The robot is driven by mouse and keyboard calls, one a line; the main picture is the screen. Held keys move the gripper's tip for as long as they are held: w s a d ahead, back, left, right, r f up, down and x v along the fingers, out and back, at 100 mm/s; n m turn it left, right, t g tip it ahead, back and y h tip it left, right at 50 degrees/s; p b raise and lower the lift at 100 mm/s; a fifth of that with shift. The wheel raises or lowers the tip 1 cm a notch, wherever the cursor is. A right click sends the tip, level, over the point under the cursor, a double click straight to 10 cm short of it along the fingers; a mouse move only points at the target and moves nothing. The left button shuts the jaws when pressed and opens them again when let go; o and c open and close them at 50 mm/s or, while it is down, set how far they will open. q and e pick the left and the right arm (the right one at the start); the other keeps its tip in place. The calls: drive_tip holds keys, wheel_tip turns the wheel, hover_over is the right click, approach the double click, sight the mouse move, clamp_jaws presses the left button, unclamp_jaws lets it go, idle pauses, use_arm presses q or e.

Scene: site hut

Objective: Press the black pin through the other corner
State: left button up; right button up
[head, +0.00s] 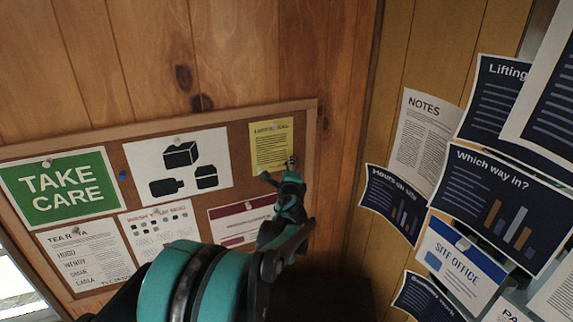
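A yellow note (271,138) hangs near the right end of the cork board (243,165), with a small pale pin head at its top edge. My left gripper (278,171), on the arm coming in from the lower left, is at the note's lower edge and partly covers its lower right corner. A small dark shape shows there at the gripper tip; I cannot tell whether it is the black pin or part of a finger. The finger opening is too small to read. My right gripper is not in view.
Several overlapping papers, including a NOTES sheet (424,135), cover the wall at right. Bare wood panelling lies above the board.

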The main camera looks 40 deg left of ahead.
use_arm(q)
drive_tip(key=v, duration=1.2)
drive_tip(key=shift+f, duration=0.15)
